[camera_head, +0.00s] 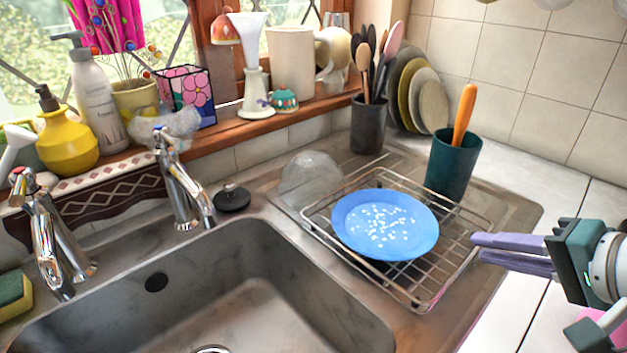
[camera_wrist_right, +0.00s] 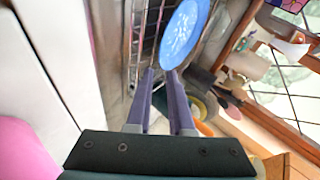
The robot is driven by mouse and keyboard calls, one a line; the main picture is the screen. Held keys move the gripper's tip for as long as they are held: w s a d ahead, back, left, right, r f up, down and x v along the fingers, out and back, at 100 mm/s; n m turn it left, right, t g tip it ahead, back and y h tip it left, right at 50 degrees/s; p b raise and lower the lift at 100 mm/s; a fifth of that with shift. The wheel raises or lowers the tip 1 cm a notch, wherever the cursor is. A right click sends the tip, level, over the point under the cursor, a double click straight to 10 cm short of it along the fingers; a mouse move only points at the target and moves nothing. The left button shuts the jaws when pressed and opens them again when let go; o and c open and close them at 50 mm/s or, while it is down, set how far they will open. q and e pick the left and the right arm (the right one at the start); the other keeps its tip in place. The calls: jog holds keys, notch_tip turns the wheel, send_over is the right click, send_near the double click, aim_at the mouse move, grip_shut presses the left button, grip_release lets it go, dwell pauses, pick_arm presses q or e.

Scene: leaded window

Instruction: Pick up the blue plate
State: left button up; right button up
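The blue plate (camera_head: 385,224) with white speckles lies on the wire drying rack (camera_head: 425,285) beside the sink. It also shows in the right wrist view (camera_wrist_right: 184,35), beyond the fingertips. My right gripper (camera_head: 476,248) comes in from the right of the head view, a little to the right of the plate and apart from it. Its two purple fingers are apart with nothing between them, as the right wrist view (camera_wrist_right: 160,74) shows. My left gripper is in neither view.
A dark green cup (camera_head: 453,163) with an orange-handled tool stands behind the rack. A clear bowl (camera_head: 310,180) sits at the rack's back left. The sink (camera_head: 230,290) is left of the rack. White tiled counter (camera_head: 530,305) lies right.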

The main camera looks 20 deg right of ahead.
aim_at(437, 255)
jog(key=shift+w+a+f, duration=0.2)
jog(key=shift+w+f, duration=0.05)
jog(key=shift+w, duration=0.05)
jog(key=b+x, duration=0.1)
jog(key=x, duration=0.2)
jog(key=shift+w+f, duration=0.2)
jog(key=shift+w, duration=0.1)
jog(key=b+x, duration=0.2)
jog(key=x, duration=0.3)
jog(key=shift+w+d, duration=0.1)
grip_shut()
jog(key=shift+f, duration=0.2)
dwell(0.6)
